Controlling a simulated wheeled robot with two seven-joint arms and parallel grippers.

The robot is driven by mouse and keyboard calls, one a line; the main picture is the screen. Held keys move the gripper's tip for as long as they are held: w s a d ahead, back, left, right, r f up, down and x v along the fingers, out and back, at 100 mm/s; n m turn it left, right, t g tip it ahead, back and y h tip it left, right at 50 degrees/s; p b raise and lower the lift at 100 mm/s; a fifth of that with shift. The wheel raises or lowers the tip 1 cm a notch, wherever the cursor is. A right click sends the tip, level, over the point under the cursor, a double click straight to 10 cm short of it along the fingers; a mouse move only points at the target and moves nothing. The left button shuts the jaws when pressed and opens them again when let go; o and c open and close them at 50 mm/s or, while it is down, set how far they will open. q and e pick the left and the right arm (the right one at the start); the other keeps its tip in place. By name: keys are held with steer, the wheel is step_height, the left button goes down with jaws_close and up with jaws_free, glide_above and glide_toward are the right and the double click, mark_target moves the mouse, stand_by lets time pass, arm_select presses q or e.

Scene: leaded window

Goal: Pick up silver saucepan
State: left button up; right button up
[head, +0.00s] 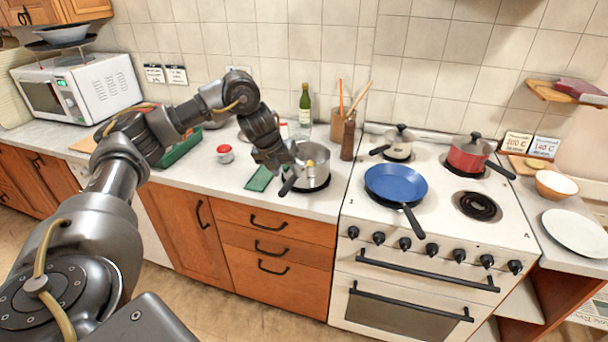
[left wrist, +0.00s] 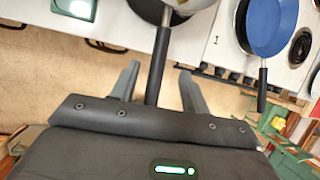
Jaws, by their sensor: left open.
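The silver saucepan (head: 313,173) stands on the counter just left of the stove, on a dark round mat, with something yellow at its rim. Its black handle (head: 288,186) points toward the front left. My left gripper (head: 283,167) is above the handle side of the pan. In the left wrist view, the black handle (left wrist: 162,55) runs between the two spread fingers of the left gripper (left wrist: 159,72), with a gap on both sides. The pan's body is mostly cut off at the top there. My right gripper is not in view.
The stove (head: 350,222) holds a blue frying pan (head: 395,182), a lidded light pot (head: 398,150) and a red saucepan (head: 467,157). A pepper mill (head: 348,138) and a bottle (head: 305,103) stand behind the saucepan.

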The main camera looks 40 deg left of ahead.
mark_target(290, 178)
arm_select(q)
steer(key=shift+x, duration=0.85)
steer(key=shift+p+x, duration=0.3)
steer(key=shift+x, duration=2.25)
steer(key=shift+a, duration=0.1)
steer(key=shift+s, duration=0.1)
steer(key=shift+c, duration=0.4)
jaws_close()
steer(key=shift+r, duration=0.15)
